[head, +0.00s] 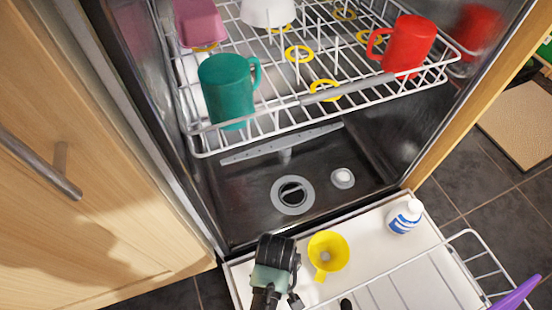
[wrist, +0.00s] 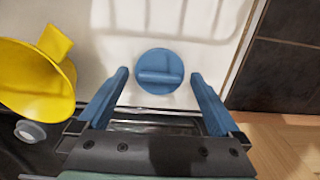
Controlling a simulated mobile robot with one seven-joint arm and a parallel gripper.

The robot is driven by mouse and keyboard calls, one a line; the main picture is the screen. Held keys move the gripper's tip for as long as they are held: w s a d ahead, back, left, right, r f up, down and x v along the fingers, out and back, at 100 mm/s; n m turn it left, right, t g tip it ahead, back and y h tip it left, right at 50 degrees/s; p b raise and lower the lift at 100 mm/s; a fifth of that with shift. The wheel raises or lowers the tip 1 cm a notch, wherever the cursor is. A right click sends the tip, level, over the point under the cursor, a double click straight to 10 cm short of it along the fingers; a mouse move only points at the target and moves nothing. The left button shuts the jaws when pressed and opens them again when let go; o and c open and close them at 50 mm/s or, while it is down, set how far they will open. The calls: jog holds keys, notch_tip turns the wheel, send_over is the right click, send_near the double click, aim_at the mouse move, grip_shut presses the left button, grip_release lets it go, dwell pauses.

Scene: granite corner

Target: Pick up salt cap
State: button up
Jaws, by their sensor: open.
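The salt cap (wrist: 160,72) is a round blue disc with a raised bar across its top. It lies on the white inner face of the open dishwasher door (wrist: 100,45). In the wrist view it appears between my two blue fingertips. My gripper (wrist: 159,74) is open, with one finger to each side of the cap in the picture and nothing held. I cannot tell the height left between fingertips and cap. In the head view my gripper (head: 275,265) is over the door's left part, and its own body hides the cap.
A yellow funnel (head: 328,255) stands close right of my gripper in the head view; the wrist view shows it at left (wrist: 40,75). A white-blue bottle (head: 404,217) is farther right. The pulled-out rack (head: 205,152) holds a green mug (head: 228,88) and a red mug (head: 408,45).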

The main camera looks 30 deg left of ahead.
jog(key=c, duration=1.2)
jog(key=shift+o, duration=0.2)
jog(key=shift+r, duration=0.15)
